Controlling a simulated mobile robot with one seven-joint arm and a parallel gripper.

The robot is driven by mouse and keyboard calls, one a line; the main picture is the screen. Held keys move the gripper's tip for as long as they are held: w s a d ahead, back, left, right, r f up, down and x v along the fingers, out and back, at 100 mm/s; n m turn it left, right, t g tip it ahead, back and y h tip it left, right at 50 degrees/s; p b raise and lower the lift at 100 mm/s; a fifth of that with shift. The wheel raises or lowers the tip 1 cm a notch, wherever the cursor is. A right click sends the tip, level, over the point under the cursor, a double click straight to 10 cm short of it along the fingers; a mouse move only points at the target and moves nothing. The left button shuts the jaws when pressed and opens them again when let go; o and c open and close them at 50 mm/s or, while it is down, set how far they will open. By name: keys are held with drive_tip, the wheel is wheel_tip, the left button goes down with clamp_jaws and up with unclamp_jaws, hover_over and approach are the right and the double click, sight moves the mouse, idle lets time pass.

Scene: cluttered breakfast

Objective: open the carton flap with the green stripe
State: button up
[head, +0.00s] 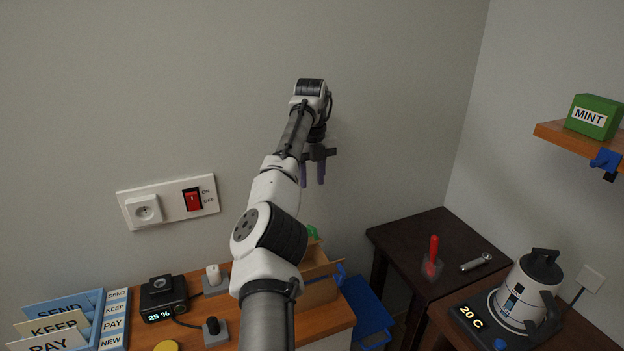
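A brown cardboard carton (318,291) stands on the wooden desk, largely hidden behind my arm. A bit of green (313,233) shows at its upper edge, just right of my arm; I cannot tell whether it is the stripe on a flap. A tan panel of the carton (314,256) stands up, but how far each flap is open is unclear. My gripper (313,184) is raised well above and behind the carton, pointing down. Its two purple fingers are apart with nothing between them. It touches nothing that I can see.
On the wooden desk (345,318) are a letter rack (62,325), a 25 % display unit (164,300) and small knobs. A blue object (370,306) lies right of the carton. A dark table (440,240) and a kettle (527,290) stand further right. A wall shelf (575,139) holds a MINT box (594,116).

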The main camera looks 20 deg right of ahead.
drive_tip(key=shift+f+b, duration=0.15)
drive_tip(key=shift+b, duration=0.6)
drive_tip(key=c, duration=0.5)
drive_tip(key=shift+f+t+b, duration=0.1)
drive_tip(key=shift+t+b, duration=0.2)
drive_tip(key=shift+b, duration=0.8)
clamp_jaws()
drive_tip(key=s+f+t+b, duration=0.5)
drive_tip(key=s+f+b, duration=0.45)
drive_tip(key=b, duration=1.55)
drive_tip(key=b+x, duration=0.2)
drive_tip(key=x, duration=0.6)
drive_tip(key=shift+s+a+f, duration=0.25)
drive_tip(key=shift+a, duration=0.2)
